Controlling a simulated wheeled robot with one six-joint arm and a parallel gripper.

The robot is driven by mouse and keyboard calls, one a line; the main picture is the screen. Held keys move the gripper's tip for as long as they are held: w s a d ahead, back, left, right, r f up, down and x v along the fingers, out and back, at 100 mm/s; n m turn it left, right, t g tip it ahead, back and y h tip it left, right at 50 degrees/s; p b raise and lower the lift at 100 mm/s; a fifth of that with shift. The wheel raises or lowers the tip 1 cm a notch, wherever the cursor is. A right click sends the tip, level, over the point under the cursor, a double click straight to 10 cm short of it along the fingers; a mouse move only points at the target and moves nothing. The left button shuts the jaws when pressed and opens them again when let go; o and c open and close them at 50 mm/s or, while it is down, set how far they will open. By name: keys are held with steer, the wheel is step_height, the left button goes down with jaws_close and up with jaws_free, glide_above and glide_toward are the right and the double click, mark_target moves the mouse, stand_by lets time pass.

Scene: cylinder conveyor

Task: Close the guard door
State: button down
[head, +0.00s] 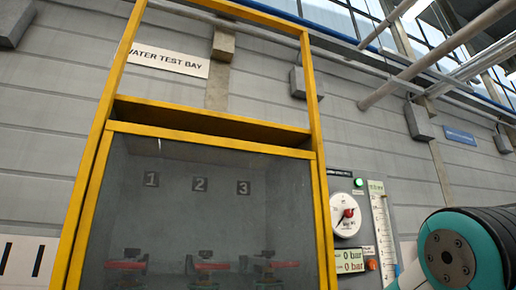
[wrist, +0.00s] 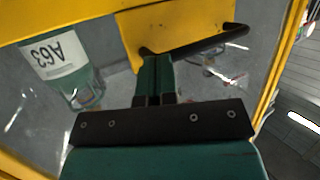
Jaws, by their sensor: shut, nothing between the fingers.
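The guard door (head: 200,139) is a dark see-through panel in a yellow frame, set between tall yellow posts. In the head view it covers the numbered places 1, 2 and 3; its lower edge is out of the picture. In the wrist view a black bar handle (wrist: 205,43) sits by a yellow plate (wrist: 165,22). My gripper (wrist: 154,60) is shut and empty, its tips at the handle's left end. I cannot tell whether they touch it. My gripper is outside the head view.
A greenish cylinder (wrist: 62,72) labelled A63 shows at left in the wrist view. Red fixtures (head: 205,266) stand behind the panel. A gauge (head: 345,215), 0 bar displays (head: 350,261) and a lit green lamp (head: 359,182) are right of the door.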

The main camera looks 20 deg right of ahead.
steer(key=shift+a+r, duration=0.1)
steer(key=shift+a, duration=0.05)
steer(key=w+r+p+v, duration=0.1)
steer(key=r+p+v, duration=0.1)
steer(key=v, duration=1.1)
steer(key=s+a+f+g, duration=0.6)
steer(key=s+a, duration=0.3)
steer(key=s, duration=0.3)
steer(key=s+a+f+g+h, duration=0.1)
steer(key=s+f+g+h, duration=0.15)
steer(key=s, duration=0.55)
steer(key=s+f+g+h, duration=0.1)
steer(key=s+f+g, duration=0.2)
steer(key=s, duration=0.5)
step_height(320, 180, up, 25)
steer(key=p, duration=2.5)
steer(key=shift+s+d+r+g+p, duration=0.2)
steer(key=shift+s+g+p, duration=0.15)
steer(key=shift+s+p, duration=0.1)
